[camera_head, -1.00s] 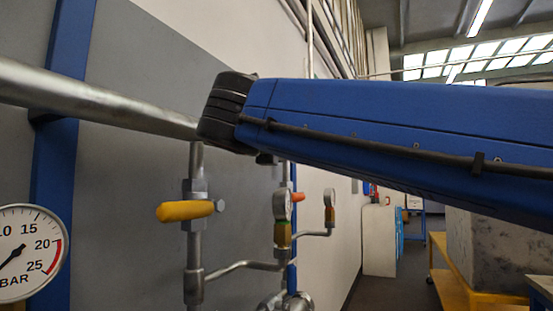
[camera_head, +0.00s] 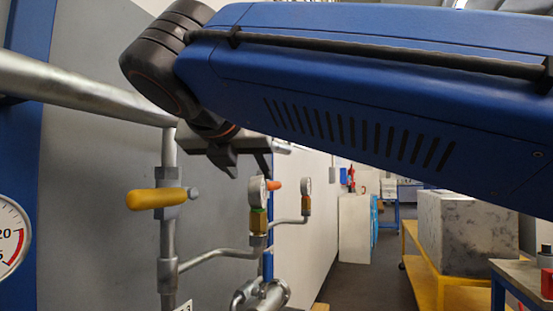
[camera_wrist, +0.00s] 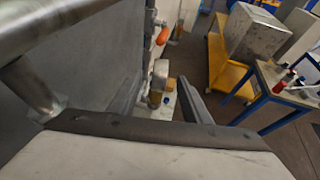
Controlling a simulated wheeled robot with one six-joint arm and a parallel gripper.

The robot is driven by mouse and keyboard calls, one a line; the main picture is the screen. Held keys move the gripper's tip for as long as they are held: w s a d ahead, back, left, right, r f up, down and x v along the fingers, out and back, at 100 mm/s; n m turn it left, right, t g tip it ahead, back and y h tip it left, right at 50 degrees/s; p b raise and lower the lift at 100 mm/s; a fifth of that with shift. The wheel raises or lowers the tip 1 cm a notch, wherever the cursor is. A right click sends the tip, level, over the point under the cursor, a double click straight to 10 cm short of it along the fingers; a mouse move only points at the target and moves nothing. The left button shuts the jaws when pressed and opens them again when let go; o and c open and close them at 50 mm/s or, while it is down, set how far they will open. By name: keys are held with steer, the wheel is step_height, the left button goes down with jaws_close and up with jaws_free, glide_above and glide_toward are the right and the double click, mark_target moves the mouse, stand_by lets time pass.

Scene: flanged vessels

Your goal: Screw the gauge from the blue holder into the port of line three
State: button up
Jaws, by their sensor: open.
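My gripper (camera_head: 248,168) hangs below the dark wrist, its fingers pointing down and apart with nothing between them. It is above and near a small round gauge (camera_head: 257,191) on a brass fitting of the wall piping. In the wrist view that gauge (camera_wrist: 160,72) shows beside a dark finger. I cannot tell which line is line three; a white number tag (camera_head: 183,306) is cut off at the bottom edge. I cannot make out the blue holder or a loose gauge in it for certain.
A yellow-handled valve (camera_head: 155,198) and a thick pipe (camera_head: 80,90) are at left. A large dial (camera_head: 10,238) is cut off at the left edge. A yellow cart (camera_head: 440,285) bears a grey block (camera_head: 465,232). A blue-legged table (camera_wrist: 290,97) holds small red and blue items.

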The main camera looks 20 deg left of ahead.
mark_target(265, 190)
steer(key=x, duration=1.2)
jaws_close()
steer(key=m+h, duration=0.3)
steer(key=shift+d+h, duration=0.3)
steer(key=shift+d, duration=0.05)
steer(key=shift+s+d+m+g+h, duration=0.15)
steer(key=shift+d+m+h, duration=0.1)
steer(key=shift+m+h, duration=0.35)
steer(key=shift+w+d+m+g+h, duration=0.1)
steer(key=shift+d+m+g+h, duration=0.1)
steer(key=shift+m+h, duration=0.35)
jaws_free()
